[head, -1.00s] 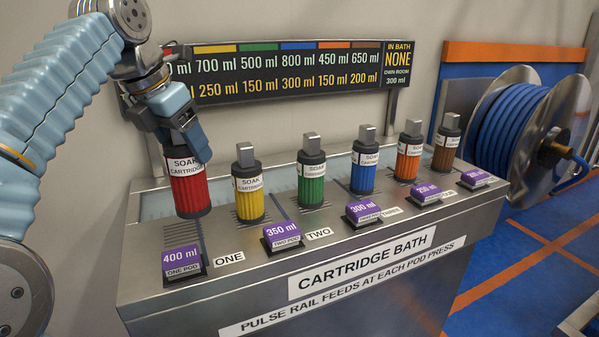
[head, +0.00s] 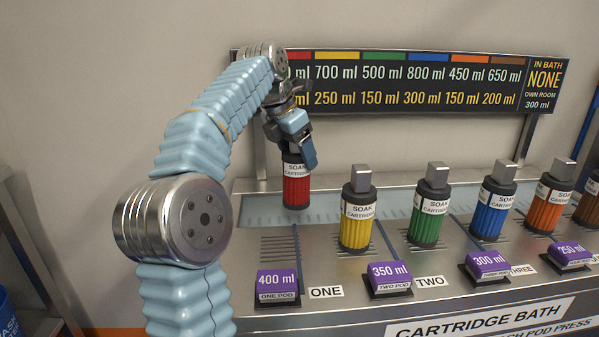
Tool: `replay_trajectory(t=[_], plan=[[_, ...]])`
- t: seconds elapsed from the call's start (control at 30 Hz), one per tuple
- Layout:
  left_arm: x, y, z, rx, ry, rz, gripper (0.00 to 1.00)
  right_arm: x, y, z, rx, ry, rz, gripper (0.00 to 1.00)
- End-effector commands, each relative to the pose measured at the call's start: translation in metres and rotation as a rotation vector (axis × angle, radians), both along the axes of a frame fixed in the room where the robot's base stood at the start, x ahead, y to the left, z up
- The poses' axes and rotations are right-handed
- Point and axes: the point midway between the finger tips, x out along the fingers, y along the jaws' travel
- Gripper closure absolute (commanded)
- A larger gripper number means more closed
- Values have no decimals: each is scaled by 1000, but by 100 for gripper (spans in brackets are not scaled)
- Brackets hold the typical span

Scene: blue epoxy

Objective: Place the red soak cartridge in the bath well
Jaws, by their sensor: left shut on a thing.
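The red soak cartridge (head: 297,190) hangs upright in my left gripper (head: 297,152), which is shut on its top. It is over the back part of the bench, in front of the bath well (head: 340,206), a long pale recess along the back of the cartridge bath. I cannot tell whether the cartridge's bottom is over the recess or touches anything. The slotted spot (head: 281,246) behind the 400 ml pod is empty. My right gripper is out of view.
Yellow (head: 357,212), green (head: 430,208), blue (head: 493,204) and orange (head: 549,203) cartridges stand in a row to the right, with a brown one at the edge. Purple pods (head: 277,283) line the front. A sign board (head: 420,82) reads "IN BATH NONE".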

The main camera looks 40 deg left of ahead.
Motion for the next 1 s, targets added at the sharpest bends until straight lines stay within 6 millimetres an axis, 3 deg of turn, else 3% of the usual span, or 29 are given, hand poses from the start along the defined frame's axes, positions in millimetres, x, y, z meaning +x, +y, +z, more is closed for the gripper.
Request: replay_trajectory(t=[0.1,0.33,0.5,0.9,0.93,1.0], plan=[[10,11,-18,0,0,2,92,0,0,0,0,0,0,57],[21,22,-37,0,1,1,92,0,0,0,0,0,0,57],[20,21,-62,0,0,-1,92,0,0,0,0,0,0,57],[21,21,-69,1,-2,-1,92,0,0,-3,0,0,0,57],[21,21,-68,1,-1,-1,27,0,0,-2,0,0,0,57],[21,21,-68,0,-1,-1,16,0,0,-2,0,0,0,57]])
